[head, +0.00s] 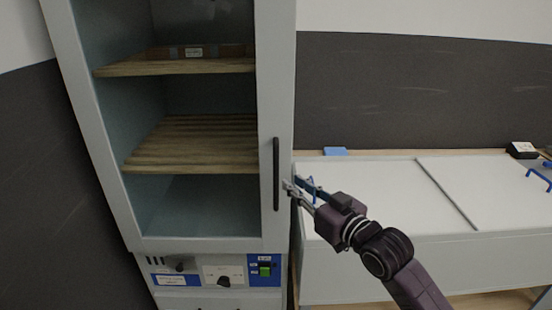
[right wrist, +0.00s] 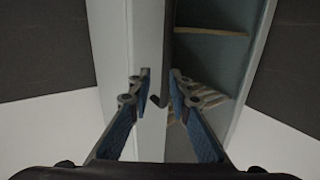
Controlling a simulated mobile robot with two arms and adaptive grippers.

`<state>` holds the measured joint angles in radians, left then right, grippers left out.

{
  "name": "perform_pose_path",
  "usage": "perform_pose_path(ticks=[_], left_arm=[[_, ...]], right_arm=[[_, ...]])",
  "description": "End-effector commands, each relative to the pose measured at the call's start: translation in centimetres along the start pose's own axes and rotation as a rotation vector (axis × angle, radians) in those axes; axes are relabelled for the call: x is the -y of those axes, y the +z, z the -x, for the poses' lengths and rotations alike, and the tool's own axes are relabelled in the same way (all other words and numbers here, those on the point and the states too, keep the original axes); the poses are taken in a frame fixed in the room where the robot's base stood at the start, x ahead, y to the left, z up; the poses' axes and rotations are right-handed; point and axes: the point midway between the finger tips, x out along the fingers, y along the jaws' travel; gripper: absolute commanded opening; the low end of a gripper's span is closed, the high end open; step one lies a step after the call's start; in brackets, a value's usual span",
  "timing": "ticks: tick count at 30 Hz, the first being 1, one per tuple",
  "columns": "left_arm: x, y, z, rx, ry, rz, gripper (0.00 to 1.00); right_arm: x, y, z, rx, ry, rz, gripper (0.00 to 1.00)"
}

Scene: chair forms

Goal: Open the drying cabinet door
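The drying cabinet (head: 140,225) is a tall pale grey unit with wooden shelves showing through its front. Its door (head: 272,60) looks shut, with a dark vertical bar handle (head: 276,175) on the right side of the frame. My right gripper (head: 291,186) is open and empty, just right of the handle's lower part. In the right wrist view, the handle's dark hooked end (right wrist: 157,101) shows between the two spread fingers (right wrist: 160,80). I cannot tell whether a finger touches it. My left gripper is not in view.
A control panel (head: 222,275) with knobs and a green switch is below the door. A low white chest (head: 390,190) stands to the right, under my right arm. A blue block (head: 335,151) and a dark box (head: 521,149) lie behind it.

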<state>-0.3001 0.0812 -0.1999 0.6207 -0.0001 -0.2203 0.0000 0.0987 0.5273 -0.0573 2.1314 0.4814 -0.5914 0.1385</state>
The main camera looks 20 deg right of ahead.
Motion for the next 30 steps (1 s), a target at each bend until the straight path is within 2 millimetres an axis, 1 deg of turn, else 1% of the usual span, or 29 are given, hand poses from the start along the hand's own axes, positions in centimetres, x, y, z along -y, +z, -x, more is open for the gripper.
perform_pose_path(ticks=[1, 3, 5, 8, 15, 18, 24, 30], left_arm=[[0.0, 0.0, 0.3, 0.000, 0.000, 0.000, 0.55], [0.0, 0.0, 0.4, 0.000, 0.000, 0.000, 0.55], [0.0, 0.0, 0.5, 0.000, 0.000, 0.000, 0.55], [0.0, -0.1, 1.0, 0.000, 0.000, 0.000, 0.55], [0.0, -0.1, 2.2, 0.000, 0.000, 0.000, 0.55], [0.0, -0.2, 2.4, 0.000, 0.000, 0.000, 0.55], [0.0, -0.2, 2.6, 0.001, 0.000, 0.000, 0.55], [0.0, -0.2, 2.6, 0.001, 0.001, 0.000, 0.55]], right_arm=[[0.5, -1.7, 0.3, -0.023, -0.013, 0.007, 0.18], [0.8, -2.8, 0.4, -0.039, -0.022, 0.010, 0.18], [0.9, -3.2, 0.1, -0.045, -0.024, 0.010, 0.18], [0.9, -3.3, -1.1, -0.046, -0.024, 0.007, 0.18], [1.0, -3.5, -5.0, -0.044, -0.023, 0.009, 0.18], [1.0, -3.4, -6.2, -0.045, -0.022, 0.008, 0.18], [1.1, -3.2, -7.2, -0.043, -0.023, 0.011, 0.18], [1.1, -3.2, -7.3, -0.043, -0.023, 0.011, 0.18]])
